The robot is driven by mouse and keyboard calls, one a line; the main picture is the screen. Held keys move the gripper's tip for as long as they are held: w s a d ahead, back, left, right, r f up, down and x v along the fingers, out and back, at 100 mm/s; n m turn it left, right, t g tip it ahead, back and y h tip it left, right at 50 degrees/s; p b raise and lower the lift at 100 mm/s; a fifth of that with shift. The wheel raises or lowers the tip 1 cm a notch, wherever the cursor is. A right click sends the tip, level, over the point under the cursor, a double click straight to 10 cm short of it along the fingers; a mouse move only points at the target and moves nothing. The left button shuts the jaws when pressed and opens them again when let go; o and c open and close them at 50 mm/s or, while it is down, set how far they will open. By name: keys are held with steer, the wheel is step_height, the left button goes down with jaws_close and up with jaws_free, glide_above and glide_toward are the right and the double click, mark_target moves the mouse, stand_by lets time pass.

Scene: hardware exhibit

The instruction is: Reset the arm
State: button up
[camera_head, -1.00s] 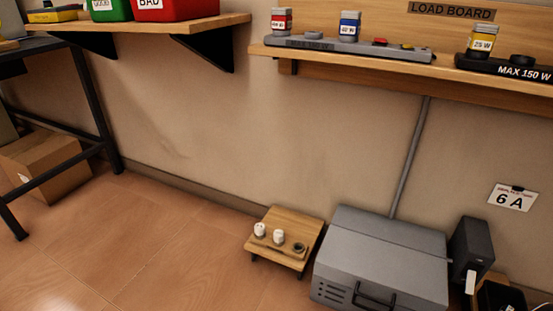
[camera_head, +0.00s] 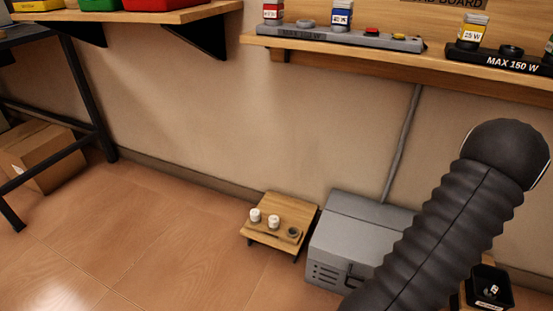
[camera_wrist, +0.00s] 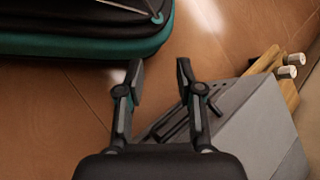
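My arm (camera_head: 450,220), black and ribbed, rises across the right side of the head view and covers part of the grey metal box. My gripper is outside the head view. In the wrist view my gripper (camera_wrist: 159,72) has its two dark fingers spread apart with nothing between them. Bare floor shows between and beyond the fingertips. The grey box (camera_wrist: 255,130) lies to the right of and below the fingers in that view; I cannot tell the exact gap.
The grey metal box (camera_head: 340,229) stands by the wall beside a low wooden stand (camera_head: 291,211) with two white pieces and a dark ring. A wall shelf (camera_head: 300,55) carries small jars and boards. A cardboard box (camera_head: 45,160) lies under a table at left. The floor (camera_head: 150,240) between is open.

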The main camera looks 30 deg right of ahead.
steer(key=w+a+r+n+g+h+p, duration=0.1)
steer(key=w+a+r+n+h, duration=0.2)
steer(key=r, duration=0.4)
steer(key=w+a+r+n+g+h+p, duration=0.1)
steer(key=w+a+r+n+h+p, duration=0.15)
steer(key=w+r, duration=0.4)
steer(key=w+a+r+n+g+h, duration=0.1)
steer(key=w+a+r+n+h, duration=0.2)
steer(key=r, duration=0.6)
steer(key=a+r+n+t+p, duration=0.4)
steer(key=a+r+n, duration=0.3)
steer(key=a+r, duration=0.9)
steer(key=a+t, duration=0.1)
steer(key=a, duration=0.3)
steer(key=shift+w+r+t+h, duration=0.3)
steer(key=shift+r+h, duration=0.05)
steer(key=shift+r, duration=0.05)
steer(key=shift+d+n, duration=0.1)
steer(key=shift+n, duration=0.15)
